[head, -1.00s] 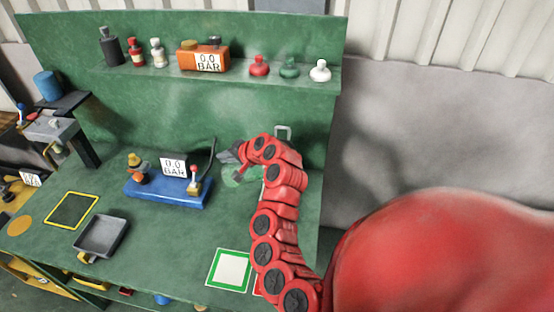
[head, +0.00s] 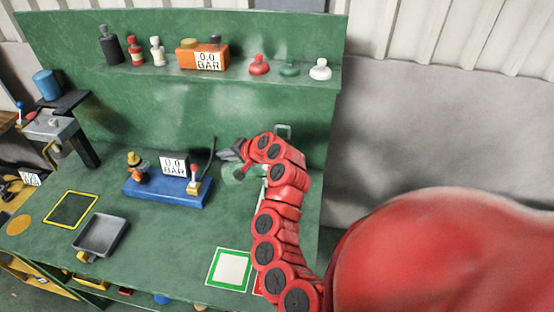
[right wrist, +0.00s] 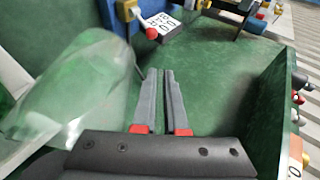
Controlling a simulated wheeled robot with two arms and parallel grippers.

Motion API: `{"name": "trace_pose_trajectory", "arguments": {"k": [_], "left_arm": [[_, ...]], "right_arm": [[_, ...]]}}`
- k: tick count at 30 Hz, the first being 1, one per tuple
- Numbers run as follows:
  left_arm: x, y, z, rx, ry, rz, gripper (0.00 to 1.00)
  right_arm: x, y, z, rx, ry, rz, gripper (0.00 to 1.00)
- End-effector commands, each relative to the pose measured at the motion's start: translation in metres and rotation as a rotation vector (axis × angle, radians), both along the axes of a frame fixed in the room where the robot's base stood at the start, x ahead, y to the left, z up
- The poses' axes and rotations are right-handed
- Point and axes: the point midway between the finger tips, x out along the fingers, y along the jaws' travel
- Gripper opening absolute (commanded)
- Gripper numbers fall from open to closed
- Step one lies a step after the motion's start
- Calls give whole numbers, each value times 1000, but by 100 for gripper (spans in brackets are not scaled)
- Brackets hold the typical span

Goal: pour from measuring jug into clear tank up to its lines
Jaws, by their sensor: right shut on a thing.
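My right gripper (head: 228,155) reaches over the right part of the bench. In the right wrist view its fingers (right wrist: 161,73) are close together, with a thin gap. A see-through, green-tinted vessel (right wrist: 85,85), seemingly the measuring jug, lies tilted left of the fingers; their grip on it cannot be made out. It shows faintly below the gripper in the head view (head: 236,176). Pale clear edges at the wrist view's left (right wrist: 8,97) may belong to the clear tank, which my arm mostly hides in the head view. Its lines and any liquid level cannot be read. My left gripper is out of view.
A blue gauge stand (head: 168,192) is left of the gripper. A grey tray (head: 101,234), a yellow-edged square (head: 72,210) and a green-edged white square (head: 229,270) lie nearer. A shelf (head: 245,74) with bottles and knobs runs along the back panel.

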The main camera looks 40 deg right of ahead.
Motion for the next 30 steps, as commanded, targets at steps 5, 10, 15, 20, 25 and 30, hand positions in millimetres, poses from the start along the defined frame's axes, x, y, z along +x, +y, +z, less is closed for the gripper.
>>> {"name": "trace_pose_trajectory", "arguments": {"k": [5,10,15,20,25,30], "left_arm": [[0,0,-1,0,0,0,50],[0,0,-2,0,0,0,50],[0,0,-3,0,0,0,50],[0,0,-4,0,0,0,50],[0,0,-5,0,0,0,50],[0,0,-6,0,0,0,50]], "right_arm": [[0,-1,2,6,-9,-1,0],[-1,-1,3,11,-14,-1,0],[-1,-1,4,18,-20,1,0],[-2,-1,5,23,-25,0,0],[-2,-2,6,29,-33,1,0],[-3,-3,7,34,-38,0,0]]}}
